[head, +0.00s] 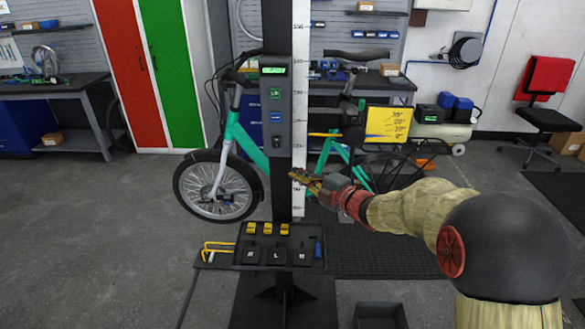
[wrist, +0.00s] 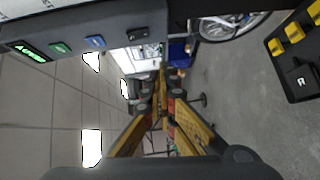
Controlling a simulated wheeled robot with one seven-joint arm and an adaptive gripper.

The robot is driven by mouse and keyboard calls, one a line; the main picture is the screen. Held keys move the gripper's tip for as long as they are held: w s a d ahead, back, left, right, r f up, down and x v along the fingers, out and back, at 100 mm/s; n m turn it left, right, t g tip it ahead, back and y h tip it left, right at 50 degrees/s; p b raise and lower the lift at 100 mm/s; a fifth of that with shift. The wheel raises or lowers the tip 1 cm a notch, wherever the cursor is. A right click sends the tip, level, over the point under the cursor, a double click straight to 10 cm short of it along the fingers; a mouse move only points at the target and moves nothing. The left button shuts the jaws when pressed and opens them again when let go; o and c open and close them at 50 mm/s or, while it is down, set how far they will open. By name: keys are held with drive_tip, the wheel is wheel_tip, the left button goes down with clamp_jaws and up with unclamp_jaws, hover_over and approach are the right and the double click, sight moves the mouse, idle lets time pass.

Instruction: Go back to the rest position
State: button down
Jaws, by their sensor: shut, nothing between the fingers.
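My gripper (head: 308,182) is at the end of my arm, which reaches in from the right in the head view. It is beside the white measuring scale on the dark post (head: 278,190), above the tray. In the wrist view my gripper (wrist: 158,100) has its yellow fingers together with nothing between them. I cannot tell whether it touches the post. A control box (head: 275,108) with a lit green display, a green button and a blue button is on the post above; it also shows in the wrist view (wrist: 100,35).
A black tray (head: 228,264) with yellow clips and labelled blocks is low on the post. A green bike (head: 243,140) stands behind. A dark bin (head: 380,316) is on the floor. Open floor (head: 90,225) lies left.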

idle(0.3)
drive_tip(key=w+d+f+m+h, duration=0.2)
drive_tip(key=d+f+m+h, duration=0.45)
drive_tip(key=f, duration=0.25)
drive_tip(key=s+d+f+m+g+h, duration=0.35)
drive_tip(key=s+d+m+h, duration=0.25)
drive_tip(key=s+d+m, duration=0.65)
drive_tip(key=s+d+r+m+g, duration=0.1)
drive_tip(key=s+r+m+g, duration=0.15)
drive_tip(key=s, duration=0.95)
drive_tip(key=s+d+r+m+g, duration=0.1)
drive_tip(key=s+m+g, duration=0.2)
drive_tip(key=s, duration=0.8)
drive_tip(key=s+a+r+m+t, duration=0.1)
drive_tip(key=s+a+r+t, duration=0.1)
drive_tip(key=s+r, duration=0.6)
drive_tip(key=shift+s+a+y, duration=0.45)
drive_tip(key=shift+s+a, duration=0.35)
drive_tip(key=shift+s, duration=0.4)
